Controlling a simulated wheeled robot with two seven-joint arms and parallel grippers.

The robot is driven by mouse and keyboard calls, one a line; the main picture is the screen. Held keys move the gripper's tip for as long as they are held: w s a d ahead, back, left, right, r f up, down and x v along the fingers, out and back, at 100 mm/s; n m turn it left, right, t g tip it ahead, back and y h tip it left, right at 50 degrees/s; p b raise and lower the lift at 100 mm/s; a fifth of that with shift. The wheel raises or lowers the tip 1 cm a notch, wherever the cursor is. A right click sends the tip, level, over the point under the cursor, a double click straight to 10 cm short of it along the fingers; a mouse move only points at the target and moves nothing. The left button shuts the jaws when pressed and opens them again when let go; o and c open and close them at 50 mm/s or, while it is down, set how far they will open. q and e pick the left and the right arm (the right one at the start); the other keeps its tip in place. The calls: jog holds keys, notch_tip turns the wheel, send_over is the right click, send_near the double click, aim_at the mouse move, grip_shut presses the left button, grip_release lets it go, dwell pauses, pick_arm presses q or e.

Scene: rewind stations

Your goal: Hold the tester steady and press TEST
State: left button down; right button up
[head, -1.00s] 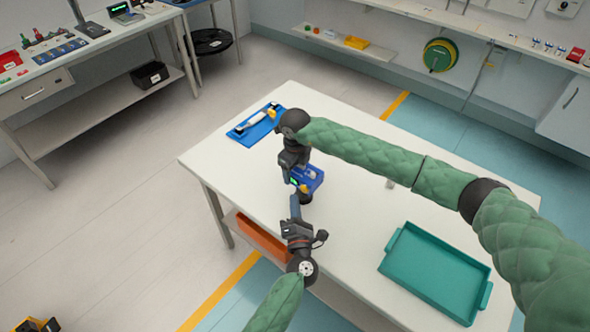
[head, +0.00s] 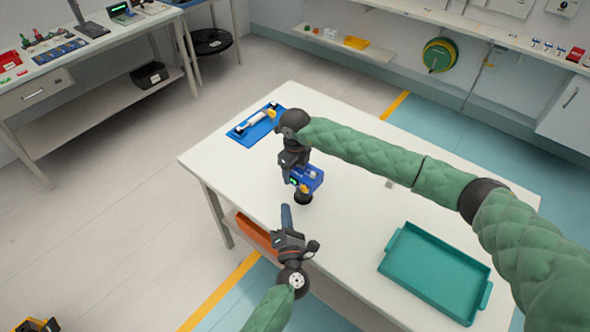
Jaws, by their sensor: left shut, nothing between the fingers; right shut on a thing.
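The blue tester (head: 309,182) stands on a dark round foot on the white table (head: 360,231). A small green display shows on its left side. My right gripper (head: 297,177) reaches down from above and is shut on the tester; its fingertips are partly hidden against the tester body. My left gripper (head: 287,213) is shut and empty, in front of the tester near the table's front edge, with a clear gap between its tips and the tester. The TEST button cannot be made out at this size.
A blue tray (head: 246,133) with a white tool lies at the table's far left corner. An empty teal tray (head: 437,272) lies at the right. An orange bin (head: 256,233) sits on the shelf below. The tabletop between tester and teal tray is clear.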

jog(key=o, duration=1.3)
jog(key=shift+r, duration=0.1)
